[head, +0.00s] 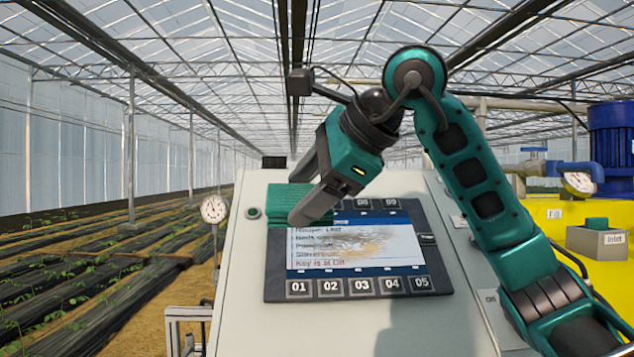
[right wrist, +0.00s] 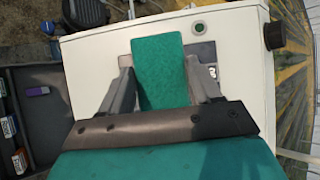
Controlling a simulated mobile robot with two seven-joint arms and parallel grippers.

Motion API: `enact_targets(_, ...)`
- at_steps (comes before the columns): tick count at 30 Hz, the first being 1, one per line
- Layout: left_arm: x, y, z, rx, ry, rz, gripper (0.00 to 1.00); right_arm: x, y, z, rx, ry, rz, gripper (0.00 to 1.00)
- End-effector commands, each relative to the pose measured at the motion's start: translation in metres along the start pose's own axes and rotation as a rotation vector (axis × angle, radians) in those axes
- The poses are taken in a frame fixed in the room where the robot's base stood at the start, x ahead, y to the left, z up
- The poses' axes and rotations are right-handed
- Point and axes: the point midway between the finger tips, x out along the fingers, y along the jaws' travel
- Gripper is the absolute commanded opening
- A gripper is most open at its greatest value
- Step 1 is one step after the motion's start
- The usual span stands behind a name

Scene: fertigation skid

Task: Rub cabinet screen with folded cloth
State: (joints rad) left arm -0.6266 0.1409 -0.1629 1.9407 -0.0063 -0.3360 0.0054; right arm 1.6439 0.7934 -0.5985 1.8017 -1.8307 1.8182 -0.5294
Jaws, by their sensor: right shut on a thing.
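The cabinet (head: 237,300) is pale, with a dark-framed screen (head: 350,262) on its sloping face. A brownish smear covers the middle and right of the screen's lit area. My right gripper (head: 308,193) is shut on the folded cloth (head: 287,196), which is green. The cloth is at the upper left corner of the screen panel and hides part of it; I cannot tell whether it touches. In the right wrist view the cloth (right wrist: 158,68) sticks out between the two fingers, over the cabinet (right wrist: 92,62). My left gripper is not in view.
A round gauge (head: 213,209) stands left of the cabinet. A yellow tank (head: 598,262) with a grey inlet box (head: 597,241) and a blue motor (head: 612,140) are at the right. The right wrist view shows a dark tray (right wrist: 50,120) holding small items.

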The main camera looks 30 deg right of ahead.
Motion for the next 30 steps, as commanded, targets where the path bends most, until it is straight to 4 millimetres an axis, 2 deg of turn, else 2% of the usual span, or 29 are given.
enact_targets(5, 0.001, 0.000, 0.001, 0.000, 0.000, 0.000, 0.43, -0.001, -0.002, -0.003, 0.010, 0.016, -0.013, 0.39)
enact_targets(21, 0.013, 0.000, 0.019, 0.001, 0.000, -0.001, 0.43, 0.041, -0.001, -0.031, 0.008, 0.014, -0.010, 0.39)
enact_targets(30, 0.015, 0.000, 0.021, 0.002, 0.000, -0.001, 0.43, 0.046, -0.003, -0.034, 0.007, 0.013, -0.012, 0.39)
